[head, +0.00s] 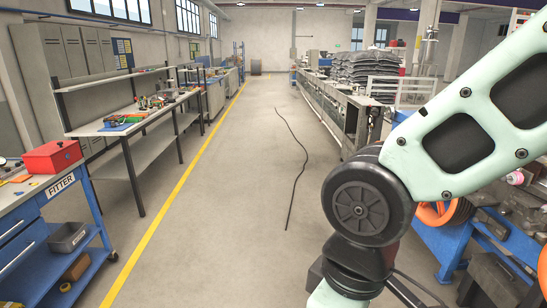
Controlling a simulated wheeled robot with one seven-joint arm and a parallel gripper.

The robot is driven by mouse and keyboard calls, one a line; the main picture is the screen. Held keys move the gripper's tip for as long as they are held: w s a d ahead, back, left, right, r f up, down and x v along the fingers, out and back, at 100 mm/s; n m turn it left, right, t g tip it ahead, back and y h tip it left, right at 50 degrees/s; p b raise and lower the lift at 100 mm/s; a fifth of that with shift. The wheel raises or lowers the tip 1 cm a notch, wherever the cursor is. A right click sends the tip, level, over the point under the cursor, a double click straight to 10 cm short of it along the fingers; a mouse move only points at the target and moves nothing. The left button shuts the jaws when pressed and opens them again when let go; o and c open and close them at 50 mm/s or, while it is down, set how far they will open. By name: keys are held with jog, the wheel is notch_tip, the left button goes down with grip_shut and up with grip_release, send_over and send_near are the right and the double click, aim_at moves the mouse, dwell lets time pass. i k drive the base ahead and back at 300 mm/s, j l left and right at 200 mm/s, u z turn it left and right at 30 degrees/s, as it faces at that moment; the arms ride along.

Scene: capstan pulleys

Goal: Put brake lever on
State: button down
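I cannot make out a brake lever in the head view. An orange round part (440,213), perhaps a pulley, shows at the right behind my arm. It sits by a blue frame (447,247), and my arm hides part of it. A second orange piece (542,272) is cut off by the right edge. My pale green arm fills the right side of the view. My gripper is out of view.
A blue trolley marked FITTER (62,188) with a red toolbox (52,156) stands at left. Behind it is a workbench (135,124) with tools. A long machine (340,112) runs along the right. A dark cable (297,170) lies on the otherwise clear aisle.

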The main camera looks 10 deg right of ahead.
aim_at(475, 220)
jog(key=i+l+z, duration=0.15)
jog(key=i+z, duration=0.75)
jog(key=i, duration=0.15)
jog(key=i+j+z, duration=0.3)
jog(key=i+z, duration=0.5)
jog(key=i, duration=0.25)
